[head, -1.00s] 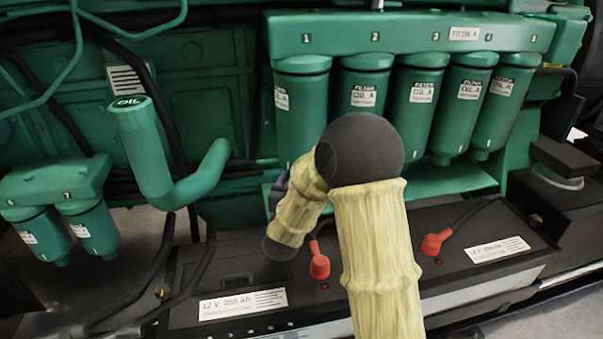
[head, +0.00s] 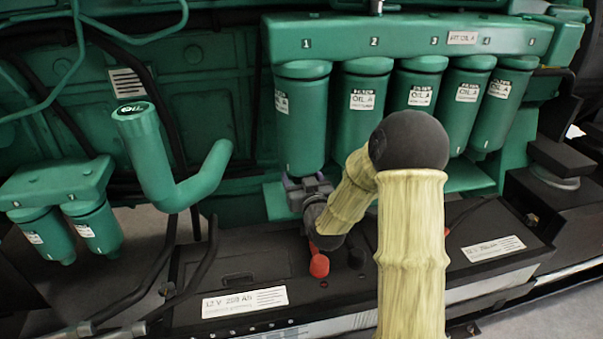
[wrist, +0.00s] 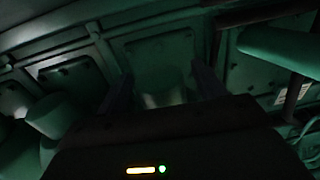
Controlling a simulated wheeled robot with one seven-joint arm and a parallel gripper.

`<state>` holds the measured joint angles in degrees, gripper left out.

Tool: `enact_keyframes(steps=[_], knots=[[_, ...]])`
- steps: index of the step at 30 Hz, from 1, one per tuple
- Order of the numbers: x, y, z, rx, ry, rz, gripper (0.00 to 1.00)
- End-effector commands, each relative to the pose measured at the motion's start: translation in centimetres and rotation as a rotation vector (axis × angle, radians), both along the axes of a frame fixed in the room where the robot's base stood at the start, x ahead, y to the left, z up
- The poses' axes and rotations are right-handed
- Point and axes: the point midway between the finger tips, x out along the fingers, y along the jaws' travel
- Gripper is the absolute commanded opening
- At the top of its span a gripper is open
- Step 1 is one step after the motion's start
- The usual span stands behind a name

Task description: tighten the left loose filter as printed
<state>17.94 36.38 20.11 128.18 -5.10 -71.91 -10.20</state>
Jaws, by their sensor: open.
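A row of green oil filters hangs under a green header (head: 400,35) numbered from 1 at the left. Filter 1 (head: 302,130) is the leftmost, and its white label faces left. Filter 2 (head: 352,125) and the filters to its right have "OIL A" labels; my arm covers part of filter 3 (head: 418,85). Which filter is loose cannot be told. My gripper (head: 307,184) is just below filter 1, pointing up, open. Contact is unclear. The wrist view is dark; both fingers of my gripper (wrist: 165,85) stand apart, with a dim green surface beyond.
A plate reading "FIT OIL A" (head: 476,38) is on the header. Two smaller filters (head: 92,228) hang at the left beside a green filler pipe (head: 150,150). Black batteries (head: 225,265) with a red terminal cap (head: 319,265) lie below my gripper.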

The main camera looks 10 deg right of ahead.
Motion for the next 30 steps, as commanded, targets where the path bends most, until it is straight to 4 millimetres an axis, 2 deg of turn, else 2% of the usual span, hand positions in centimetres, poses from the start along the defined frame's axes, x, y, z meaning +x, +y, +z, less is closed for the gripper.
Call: enact_keyframes(steps=[12, 22, 30], knots=[[0.02, -0.15, 0.03, -0.001, -0.001, 0.215, 0.69], [-0.01, -0.08, 0.05, -0.001, 0.0, 0.33, 0.69], [-0.05, 0.15, -0.18, -0.001, -0.001, 0.242, 0.69]])
